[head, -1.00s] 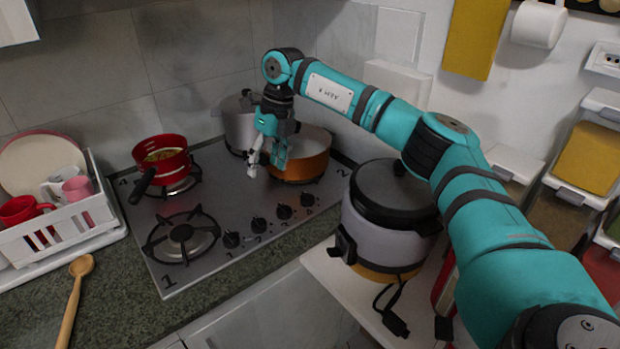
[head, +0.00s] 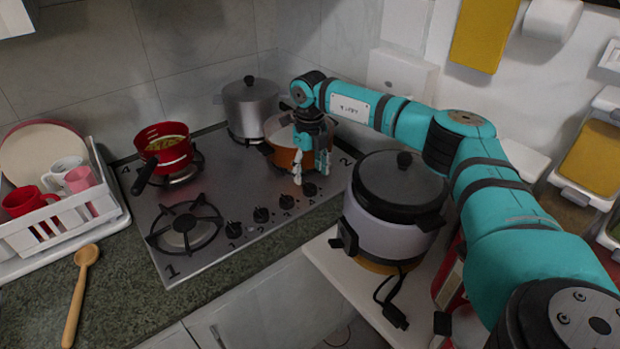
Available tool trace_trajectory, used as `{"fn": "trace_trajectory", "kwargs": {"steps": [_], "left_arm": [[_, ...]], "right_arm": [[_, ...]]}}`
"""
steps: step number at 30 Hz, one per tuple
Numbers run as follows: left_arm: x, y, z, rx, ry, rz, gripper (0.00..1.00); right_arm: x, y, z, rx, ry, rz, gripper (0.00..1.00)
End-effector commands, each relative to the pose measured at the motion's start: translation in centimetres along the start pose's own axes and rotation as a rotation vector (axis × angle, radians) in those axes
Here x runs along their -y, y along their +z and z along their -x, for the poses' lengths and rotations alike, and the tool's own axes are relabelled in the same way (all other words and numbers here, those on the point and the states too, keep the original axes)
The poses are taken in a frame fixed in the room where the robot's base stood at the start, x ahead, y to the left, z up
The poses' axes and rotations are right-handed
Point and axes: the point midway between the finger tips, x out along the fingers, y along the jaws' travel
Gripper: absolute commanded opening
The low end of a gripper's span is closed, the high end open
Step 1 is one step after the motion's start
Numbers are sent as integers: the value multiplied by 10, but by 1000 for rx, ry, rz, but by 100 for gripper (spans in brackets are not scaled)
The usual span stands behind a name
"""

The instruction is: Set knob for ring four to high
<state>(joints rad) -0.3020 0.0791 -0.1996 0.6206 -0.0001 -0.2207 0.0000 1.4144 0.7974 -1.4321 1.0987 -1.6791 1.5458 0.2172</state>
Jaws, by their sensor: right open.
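The grey cooktop (head: 215,185) has a row of black knobs along its front right side. The rightmost knob (head: 310,189) lies just below my right gripper (head: 310,174). The other knobs are the third from the left (head: 287,202), the second (head: 261,214) and the leftmost (head: 233,229). Their small printed marks and settings are too small to read. A "4" is printed at the back left corner, beside the ring under the red pot (head: 166,150). My right gripper points down, open and empty, in front of the orange pot (head: 283,155). Contact with the knob cannot be told. My left gripper is out of view.
A silver pot (head: 249,105) stands at the back. A rice cooker (head: 388,226) stands right of the cooktop, under my right arm. A white dish rack (head: 70,222) and wooden spoon (head: 76,295) are at left. The front left ring (head: 185,228) is bare.

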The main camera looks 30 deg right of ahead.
Motion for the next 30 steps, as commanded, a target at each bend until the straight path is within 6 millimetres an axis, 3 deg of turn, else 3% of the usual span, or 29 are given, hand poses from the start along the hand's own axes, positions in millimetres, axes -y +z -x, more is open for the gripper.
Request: {"fn": "trace_trajectory", "kwargs": {"steps": [7,19,30], "left_arm": [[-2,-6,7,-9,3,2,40],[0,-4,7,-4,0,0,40],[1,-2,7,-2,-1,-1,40]], "right_arm": [[0,0,-33,0,0,0,60],[0,0,-40,1,0,1,58],[0,0,-40,1,0,0,10]]}}
